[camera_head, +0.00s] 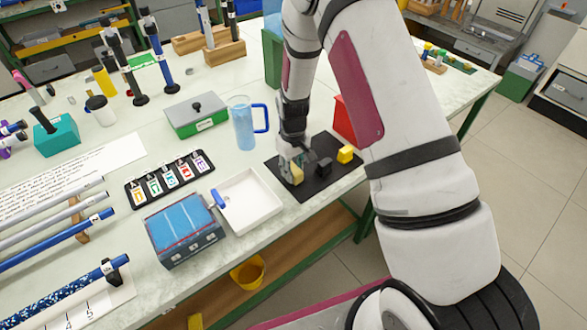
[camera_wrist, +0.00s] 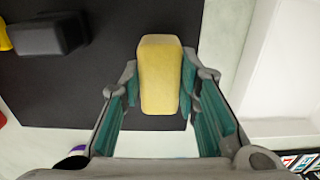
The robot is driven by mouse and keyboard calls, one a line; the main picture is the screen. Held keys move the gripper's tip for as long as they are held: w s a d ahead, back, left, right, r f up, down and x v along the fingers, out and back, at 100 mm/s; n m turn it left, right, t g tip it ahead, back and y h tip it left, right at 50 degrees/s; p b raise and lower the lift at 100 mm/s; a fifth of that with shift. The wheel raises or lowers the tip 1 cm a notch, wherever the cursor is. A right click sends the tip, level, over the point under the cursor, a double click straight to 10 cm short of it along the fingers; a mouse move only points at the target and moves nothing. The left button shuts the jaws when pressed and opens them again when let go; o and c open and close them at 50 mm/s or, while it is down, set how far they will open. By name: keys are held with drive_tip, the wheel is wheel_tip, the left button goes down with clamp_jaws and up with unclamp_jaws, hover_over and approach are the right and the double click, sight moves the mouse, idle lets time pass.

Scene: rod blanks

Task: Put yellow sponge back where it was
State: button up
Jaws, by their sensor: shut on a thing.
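The yellow sponge (camera_wrist: 160,72) is a pale yellow block with rounded edges, held between the two teal-padded fingers of my gripper (camera_wrist: 160,92). In the head view my gripper (camera_head: 290,160) points down over the left part of a black mat (camera_head: 305,190), and the sponge (camera_head: 297,174) shows at its fingertips. The sponge is at or just above the mat; I cannot tell whether it touches it.
A white tray (camera_head: 250,211) lies left of the mat. A blue pitcher (camera_head: 242,127) and a red object (camera_head: 344,121) stand behind.

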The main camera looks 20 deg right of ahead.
drive_tip(key=o, duration=1)
drive_tip(key=shift+f, duration=0.15)
wheel_tip(320, 180, up, 12)
drive_tip(key=b, duration=0.1)
wheel_tip(320, 180, up, 10)
drive_tip(key=t, duration=0.1)
hover_over(293, 169)
drive_tip(key=s, duration=0.4)
drive_tip(key=s+r+m+t, duration=0.1)
drive_tip(key=s+r, duration=0.4)
drive_tip(key=s, duration=0.2)
drive_tip(key=s+r+m+t, duration=0.1)
drive_tip(key=s+r, duration=0.4)
drive_tip(key=s, duration=0.3)
drive_tip(key=s+r+m+t, duration=0.1)
drive_tip(key=s+r+t, duration=0.1)
drive_tip(key=s+r, duration=0.4)
drive_tip(key=shift+s+d+m, duration=0.15)
drive_tip(key=shift+s+m, duration=0.15)
drive_tip(key=shift+s, duration=0.6)
